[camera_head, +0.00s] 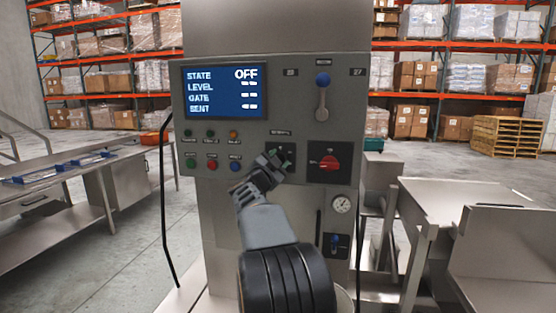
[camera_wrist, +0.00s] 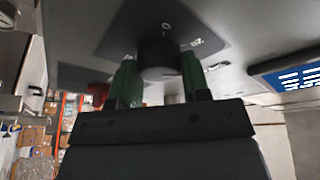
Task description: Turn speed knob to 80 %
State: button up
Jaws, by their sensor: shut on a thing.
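The speed knob (camera_wrist: 158,55) is a dark round knob on a dark square plate, seen close in the wrist view. The marks "0" and "20" show on the plate beside it. My gripper (camera_wrist: 158,75) has its green-padded fingers on both sides of the knob, shut on it. In the head view my gripper (camera_head: 272,163) is at the panel and hides most of the knob; its dark plate (camera_head: 289,152) shows behind. The knob's pointer setting cannot be made out. The blue screen (camera_head: 224,91) reads STATE OFF; its other values are too small to read.
A red rotary switch (camera_head: 329,162) sits right of my gripper. Small coloured buttons (camera_head: 212,162) are to the left. A gauge (camera_head: 342,204) is below right. Steel tables stand on both sides.

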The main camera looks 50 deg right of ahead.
jog(key=shift+s+d+r+m+t+y+p, duration=0.1)
jog(key=shift+m+t+y+p, duration=0.45)
jog(key=shift+m+y+p, duration=2.5)
jog(key=shift+s+a+r+m+t+h+p, duration=0.1)
jog(key=shift+m+t+p, duration=0.5)
jog(key=shift+m, duration=5.2)
jog(key=shift+d+r+m+t+y+p, duration=0.1)
jog(key=shift+m+t+y+p, duration=0.45)
jog(key=shift+m+y+p, duration=2.5)
jog(key=m+h+b, duration=0.2)
jog(key=m+h, duration=0.1)
jog(key=o, duration=0.9)
jog(key=shift+f, duration=0.1)
